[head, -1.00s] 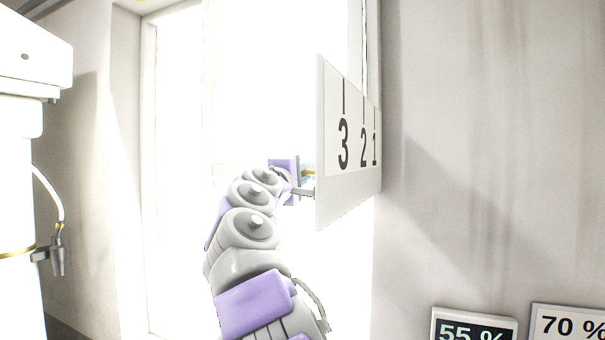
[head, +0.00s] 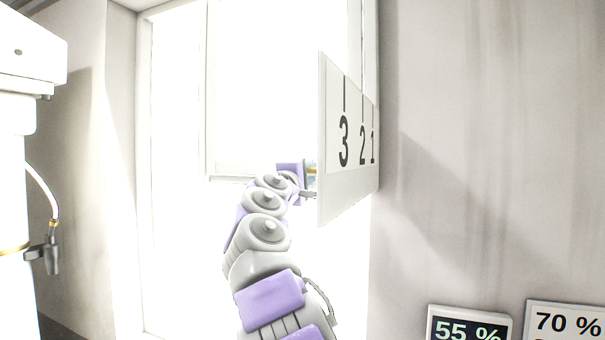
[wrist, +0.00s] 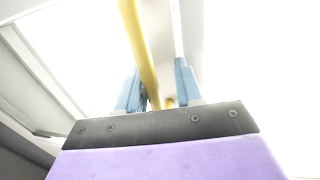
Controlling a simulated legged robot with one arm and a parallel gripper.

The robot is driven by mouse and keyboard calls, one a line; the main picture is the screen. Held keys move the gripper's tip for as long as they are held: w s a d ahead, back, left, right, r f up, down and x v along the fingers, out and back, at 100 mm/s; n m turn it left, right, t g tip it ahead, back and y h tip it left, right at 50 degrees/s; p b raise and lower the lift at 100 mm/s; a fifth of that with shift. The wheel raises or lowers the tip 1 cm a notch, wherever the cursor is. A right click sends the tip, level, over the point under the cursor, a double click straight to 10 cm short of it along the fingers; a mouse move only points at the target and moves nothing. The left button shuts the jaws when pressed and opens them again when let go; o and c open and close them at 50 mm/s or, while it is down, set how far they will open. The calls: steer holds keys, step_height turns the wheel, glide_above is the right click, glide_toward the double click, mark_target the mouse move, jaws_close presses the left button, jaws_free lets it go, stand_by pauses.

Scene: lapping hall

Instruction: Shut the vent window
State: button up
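The vent window (head: 208,95) is a pale framed pane in the bright opening, strongly overexposed in the head view. How far it stands open is hard to tell. A yellow bar, seemingly its handle (head: 312,169), shows beside the numbered plate. My gripper (head: 308,184) is at this bar, partly hidden by the plate. In the wrist view the yellow bar (wrist: 140,50) runs between the two blue fingertips of my gripper (wrist: 158,88). The fingers look apart, with a gap on the right of the bar. Contact with the bar is not clear.
A white plate (head: 350,180) marked 3, 2, 1 juts out close to my gripper's right. A grey wall (head: 480,150) fills the right, with a 55 % display (head: 468,328) and a 70 % sign (head: 566,322). A white apparatus (head: 25,60) with a hose stands at left.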

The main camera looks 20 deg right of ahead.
steer(key=shift+s+a, duration=0.1)
steer(key=b+v, duration=0.4)
steer(key=v, duration=1.3)
steer(key=shift+a, duration=0.15)
steer(key=shift+f, duration=0.1)
